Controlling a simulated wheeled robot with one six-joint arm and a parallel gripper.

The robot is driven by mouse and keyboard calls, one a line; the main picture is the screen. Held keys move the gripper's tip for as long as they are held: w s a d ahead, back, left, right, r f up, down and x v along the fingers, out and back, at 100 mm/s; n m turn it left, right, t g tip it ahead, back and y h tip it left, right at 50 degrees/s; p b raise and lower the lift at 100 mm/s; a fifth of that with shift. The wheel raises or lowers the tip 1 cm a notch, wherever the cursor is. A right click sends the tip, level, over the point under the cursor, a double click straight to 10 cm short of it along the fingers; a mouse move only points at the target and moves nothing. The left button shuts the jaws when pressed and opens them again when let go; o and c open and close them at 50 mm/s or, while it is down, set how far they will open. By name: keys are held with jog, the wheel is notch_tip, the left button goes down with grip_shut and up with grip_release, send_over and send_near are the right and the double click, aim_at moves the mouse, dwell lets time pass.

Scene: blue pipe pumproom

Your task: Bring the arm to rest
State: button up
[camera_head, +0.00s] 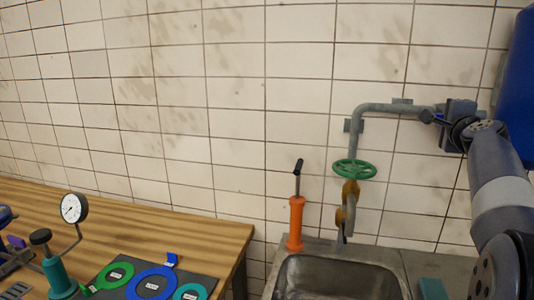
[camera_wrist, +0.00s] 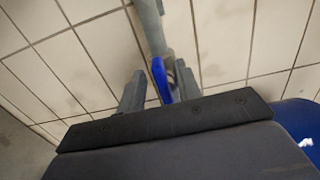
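My arm comes in from the right edge in the head view, and my gripper (camera_head: 446,122) is up at the wall beside the grey pipe (camera_head: 385,108). In the wrist view my gripper (camera_wrist: 160,84) has its two grey fingers apart. A blue lever-like piece (camera_wrist: 160,78) shows between the fingers, close to the right one, with the pipe (camera_wrist: 151,28) beyond. A gap shows on its left side, so the fingers do not look closed on it. Whether it touches the right finger is unclear.
A green handwheel (camera_head: 354,169) is on the pipe above the sink (camera_head: 337,278). An orange hand pump (camera_head: 296,220) stands behind the sink. A blue tank (camera_head: 516,75) is at the far right. A wooden table (camera_head: 130,219) with a gauge (camera_head: 73,208) is at left.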

jog(key=shift+x, duration=0.75)
jog(key=m+p, duration=0.1)
jog(key=r+m+p, duration=0.1)
jog(key=p, duration=0.1)
jog(key=shift+s+r+m, duration=0.1)
jog(key=shift+s+m, duration=0.15)
jog(key=shift+m, duration=0.15)
jog(key=shift+m+p, duration=0.35)
jog(key=shift+m, duration=0.35)
